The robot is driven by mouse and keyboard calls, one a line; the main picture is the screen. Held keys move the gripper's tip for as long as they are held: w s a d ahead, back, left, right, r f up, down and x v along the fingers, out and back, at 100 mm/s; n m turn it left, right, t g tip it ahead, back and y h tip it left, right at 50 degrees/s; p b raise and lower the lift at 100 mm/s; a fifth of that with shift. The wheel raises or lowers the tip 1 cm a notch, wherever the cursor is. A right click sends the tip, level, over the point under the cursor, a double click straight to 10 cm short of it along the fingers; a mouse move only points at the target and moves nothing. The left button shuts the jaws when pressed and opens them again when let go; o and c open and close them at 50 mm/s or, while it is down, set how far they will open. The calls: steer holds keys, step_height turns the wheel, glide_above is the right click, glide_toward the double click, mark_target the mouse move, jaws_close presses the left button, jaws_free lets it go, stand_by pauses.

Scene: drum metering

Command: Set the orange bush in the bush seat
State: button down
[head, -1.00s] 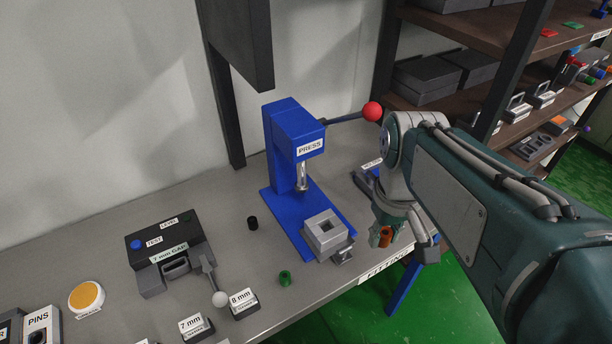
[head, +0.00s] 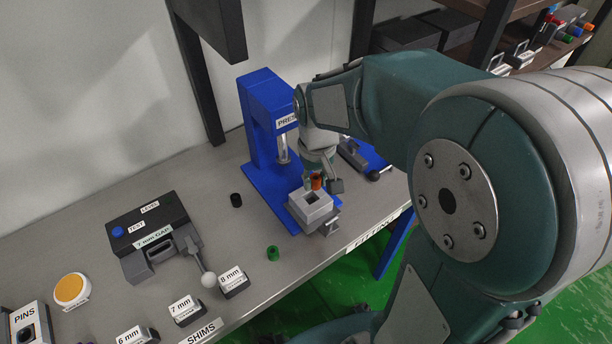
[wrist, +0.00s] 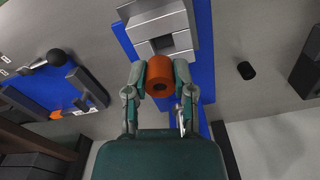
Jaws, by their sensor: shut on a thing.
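The bush seat appears to be the grey block (head: 307,208) with a square opening, on the blue press base. In the wrist view the block (wrist: 157,22) lies just beyond the bush, its dark opening showing empty. The bush is apart from the opening, above and beside the block.
The blue press (head: 268,105) stands right behind the block, its ram above the base. A green bush (head: 273,253) and a black bush (head: 236,200) stand on the bench. A gauge box (head: 150,235) and shim blocks (head: 186,310) are at left.

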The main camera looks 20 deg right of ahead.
mark_target(311, 203)
steer(key=shift+w+a+f, duration=0.2)
steer(key=shift+w+f, duration=0.35)
steer(key=shift+f, duration=0.1)
steer(key=shift+w+a+f, duration=0.1)
steer(key=shift+w+f, duration=0.1)
steer(key=shift+f, duration=1.6)
steer(key=shift+s+f, duration=0.1)
steer(key=shift+f, duration=0.5)
steer(key=shift+c, duration=2.3)
jaws_free()
